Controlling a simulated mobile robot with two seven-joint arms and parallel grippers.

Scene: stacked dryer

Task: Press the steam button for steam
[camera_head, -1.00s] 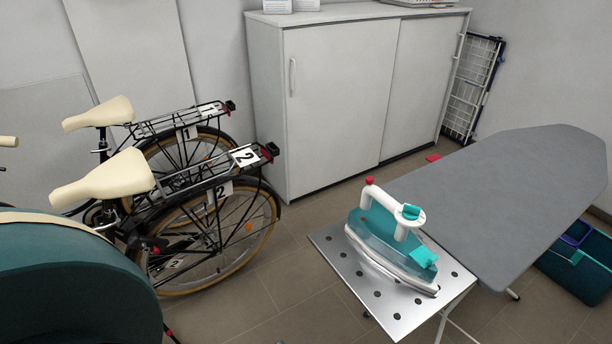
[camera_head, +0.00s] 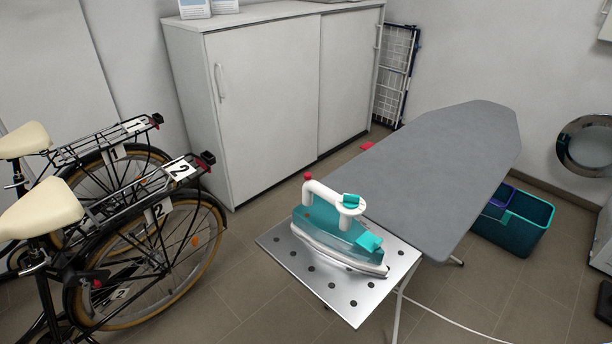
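A teal and white steam iron (camera_head: 336,232) rests on the perforated metal plate (camera_head: 343,303) at the near end of the grey ironing board (camera_head: 437,180). Its white handle (camera_head: 327,194) arches over the teal body. A red knob (camera_head: 308,177) sits at the handle's left end, and a teal button (camera_head: 351,200) sits on top at its right end. Another teal piece (camera_head: 369,242) is lower at the iron's right. I cannot tell which of these is the steam button. Neither of my grippers shows in the view.
Bicycles (camera_head: 150,240) stand at the left. A white sliding-door cabinet (camera_head: 262,105) is behind the iron. A teal basket (camera_head: 513,226) stands on the floor right of the board. A round machine door (camera_head: 588,146) is at the right edge.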

